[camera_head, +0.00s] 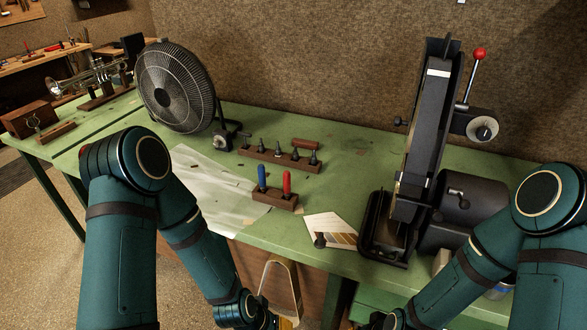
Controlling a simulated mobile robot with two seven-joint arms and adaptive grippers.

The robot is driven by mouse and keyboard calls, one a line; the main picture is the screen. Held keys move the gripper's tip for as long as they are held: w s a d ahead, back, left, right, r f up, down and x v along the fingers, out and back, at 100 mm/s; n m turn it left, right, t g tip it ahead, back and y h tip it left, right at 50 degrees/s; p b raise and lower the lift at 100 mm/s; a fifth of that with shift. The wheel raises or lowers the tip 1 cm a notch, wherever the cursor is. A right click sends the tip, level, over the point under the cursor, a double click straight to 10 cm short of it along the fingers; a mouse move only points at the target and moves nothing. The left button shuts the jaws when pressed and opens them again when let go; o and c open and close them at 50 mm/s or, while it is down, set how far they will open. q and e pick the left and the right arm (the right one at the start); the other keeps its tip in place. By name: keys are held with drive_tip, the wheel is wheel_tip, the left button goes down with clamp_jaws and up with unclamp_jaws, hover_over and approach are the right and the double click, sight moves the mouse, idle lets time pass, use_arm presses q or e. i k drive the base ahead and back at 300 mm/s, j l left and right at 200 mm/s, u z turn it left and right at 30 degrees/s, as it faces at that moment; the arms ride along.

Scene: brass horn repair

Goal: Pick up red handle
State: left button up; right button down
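The red handle (287,183) stands upright in a small wooden block (276,201) on the green bench, right of a blue handle (262,177) in the same block. Its lower end is hidden in the block. My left arm comes in from the left and its wrist is at the bottom edge, in front of the bench and below the block. My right arm comes in from the right and its wrist is also at the bottom edge.
A belt sander (425,150) with a red-knobbed lever (479,54) stands on the right. A fan (176,87) stands at the back left. A wooden rack (272,155) of several dark tools lies behind the block. A sample card (328,228) lies to its right. Pale paper (205,185) lies left.

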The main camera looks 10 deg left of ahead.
sight(286, 175)
drive_tip(key=z, duration=0.55)
drive_tip(key=j+z, duration=0.2)
drive_tip(key=z, duration=0.2)
drive_tip(key=j+z, duration=0.2)
drive_tip(key=z, duration=0.25)
drive_tip(key=k+j+z, duration=0.1)
drive_tip(key=z, duration=0.3)
drive_tip(key=k+j+z, duration=0.3)
drive_tip(key=j, duration=0.15)
drive_tip(key=k+j+z, duration=0.2)
drive_tip(key=j+z, duration=0.15)
drive_tip(key=j, duration=0.15)
